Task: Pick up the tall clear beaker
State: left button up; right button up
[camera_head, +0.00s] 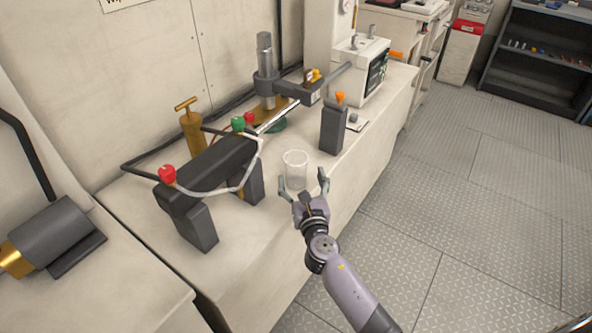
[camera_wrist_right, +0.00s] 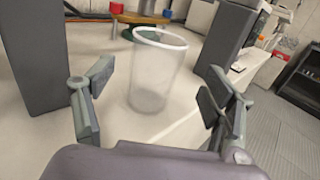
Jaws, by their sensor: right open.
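The tall clear beaker (camera_head: 295,170) stands upright on the pale bench, near its front edge. In the right wrist view the beaker (camera_wrist_right: 155,72) is ahead of my right gripper (camera_wrist_right: 155,105), roughly midway between its fingers and slightly beyond them. My right gripper (camera_head: 304,186) is open and empty, with its fingers spread toward the near side of the beaker. The beaker looks empty. My left gripper does not show in either view.
A dark grey manifold (camera_head: 215,170) with red and green knobs and a white hose stands left of the beaker. A dark block (camera_head: 333,129) with an orange knob stands behind right. A brass pump (camera_head: 192,130) and a clamp stand (camera_head: 265,75) are further back. The floor (camera_head: 450,210) is clear.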

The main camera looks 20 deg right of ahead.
aim_at(296, 164)
jog(key=shift+w+d+b, duration=0.2)
jog(key=shift+w+b, duration=0.1)
jog(key=shift+w, duration=2.8)
jog(key=shift+r, duration=0.1)
jog(key=c, duration=1.3)
jog(key=shift+r, duration=0.1)
